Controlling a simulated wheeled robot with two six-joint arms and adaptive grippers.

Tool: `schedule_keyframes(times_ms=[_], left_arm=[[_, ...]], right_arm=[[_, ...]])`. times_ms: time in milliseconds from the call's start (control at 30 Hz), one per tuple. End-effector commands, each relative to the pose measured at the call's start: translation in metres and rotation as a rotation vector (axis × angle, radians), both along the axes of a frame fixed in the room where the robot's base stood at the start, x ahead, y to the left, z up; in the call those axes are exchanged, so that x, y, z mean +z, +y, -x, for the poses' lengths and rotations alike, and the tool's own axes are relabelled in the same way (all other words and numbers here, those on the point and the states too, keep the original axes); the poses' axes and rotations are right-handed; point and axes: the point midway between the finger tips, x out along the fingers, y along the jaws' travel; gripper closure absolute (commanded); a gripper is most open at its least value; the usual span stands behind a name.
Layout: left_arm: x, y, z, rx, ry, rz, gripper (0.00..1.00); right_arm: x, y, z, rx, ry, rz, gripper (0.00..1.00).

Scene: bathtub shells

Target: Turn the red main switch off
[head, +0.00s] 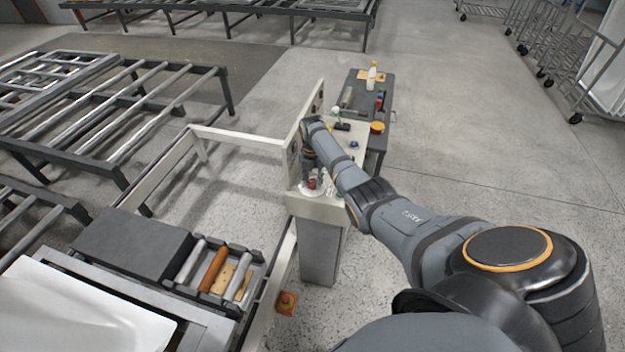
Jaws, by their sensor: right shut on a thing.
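The red main switch (312,184) shows as a small red part on the near end of the cream control console (318,209), which stands on a grey pedestal. My right arm reaches in from the lower right, and its gripper (312,178) points down at the console. The gripper is shut on the red switch and hides much of it. The switch's exact turn position is too small to tell. My left gripper is not in view.
A cream upright panel (294,150) rises along the console's left side. A dark table (376,88) with a bottle (371,75) and small items stands behind.

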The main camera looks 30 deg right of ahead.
Motion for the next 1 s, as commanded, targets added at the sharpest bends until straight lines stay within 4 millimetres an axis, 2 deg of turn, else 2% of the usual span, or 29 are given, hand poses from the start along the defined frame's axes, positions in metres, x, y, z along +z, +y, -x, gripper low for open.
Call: schedule_keyframes(times_ms=[300,833,867,1000], left_arm=[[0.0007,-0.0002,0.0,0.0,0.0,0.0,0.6],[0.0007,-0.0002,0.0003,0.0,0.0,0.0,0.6],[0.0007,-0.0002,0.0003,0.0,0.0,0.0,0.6],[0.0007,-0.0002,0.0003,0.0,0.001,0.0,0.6]], right_arm=[[0.0001,0.0004,-0.0001,0.108,0.001,-0.001,0.99],[0.0001,0.0004,-0.0001,0.128,0.0,-0.001,0.99],[0.0001,0.0004,-0.0001,0.128,0.0,-0.001,0.65],[0.0,0.0004,0.0,0.128,0.001,-0.001,0.45]])
